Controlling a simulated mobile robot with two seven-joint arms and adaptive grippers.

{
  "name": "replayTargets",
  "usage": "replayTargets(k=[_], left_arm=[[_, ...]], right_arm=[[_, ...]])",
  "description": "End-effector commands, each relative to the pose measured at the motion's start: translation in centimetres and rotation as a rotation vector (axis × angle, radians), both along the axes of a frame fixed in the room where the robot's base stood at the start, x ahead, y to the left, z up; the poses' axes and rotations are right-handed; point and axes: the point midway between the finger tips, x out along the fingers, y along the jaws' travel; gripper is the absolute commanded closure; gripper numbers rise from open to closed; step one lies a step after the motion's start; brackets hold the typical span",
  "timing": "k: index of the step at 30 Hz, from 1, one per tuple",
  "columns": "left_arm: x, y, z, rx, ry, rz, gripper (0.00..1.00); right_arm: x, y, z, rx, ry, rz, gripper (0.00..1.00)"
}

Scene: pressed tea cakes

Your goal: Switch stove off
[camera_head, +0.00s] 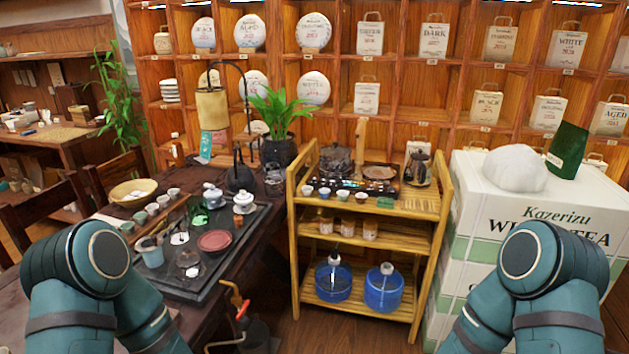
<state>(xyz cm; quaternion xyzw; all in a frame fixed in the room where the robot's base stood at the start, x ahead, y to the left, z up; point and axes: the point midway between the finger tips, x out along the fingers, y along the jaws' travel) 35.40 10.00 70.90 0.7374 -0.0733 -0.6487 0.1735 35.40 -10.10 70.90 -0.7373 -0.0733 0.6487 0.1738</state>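No stove shows clearly. A copper-coloured fixture with a red tip (241,308) stands at the table's lower right edge, with a dark body below it; I cannot tell whether it is part of a stove. A dark kettle (240,178) stands at the far end of the tea table. On the cart's top shelf are a dark pot (336,158) and a dark round item (379,173); I cannot tell if a burner is under either. No flame is visible. Only upper links of my two arms show at the lower left and lower right; both grippers are out of view.
The dark tea table (253,246) carries a tray with cups and a red plate (215,241). A wooden cart (432,206) holds two blue water jugs (383,291) low down. White boxes (560,207) stand at right. Some floor shows before the cart.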

Motion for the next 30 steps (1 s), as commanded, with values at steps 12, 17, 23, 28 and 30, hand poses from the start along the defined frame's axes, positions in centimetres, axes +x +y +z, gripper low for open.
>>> replayTargets(k=[12, 17, 23, 28, 30], left_arm=[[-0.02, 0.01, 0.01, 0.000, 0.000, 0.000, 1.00], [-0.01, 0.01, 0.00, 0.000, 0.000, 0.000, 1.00], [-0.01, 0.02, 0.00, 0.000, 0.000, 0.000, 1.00], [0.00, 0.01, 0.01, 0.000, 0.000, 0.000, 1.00], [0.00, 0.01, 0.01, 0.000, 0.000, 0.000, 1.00]], right_arm=[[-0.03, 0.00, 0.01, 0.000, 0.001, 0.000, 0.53], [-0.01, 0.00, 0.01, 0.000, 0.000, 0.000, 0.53], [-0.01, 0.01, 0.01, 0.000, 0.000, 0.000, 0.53], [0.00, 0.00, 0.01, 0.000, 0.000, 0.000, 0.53], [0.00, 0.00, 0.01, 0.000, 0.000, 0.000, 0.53]])
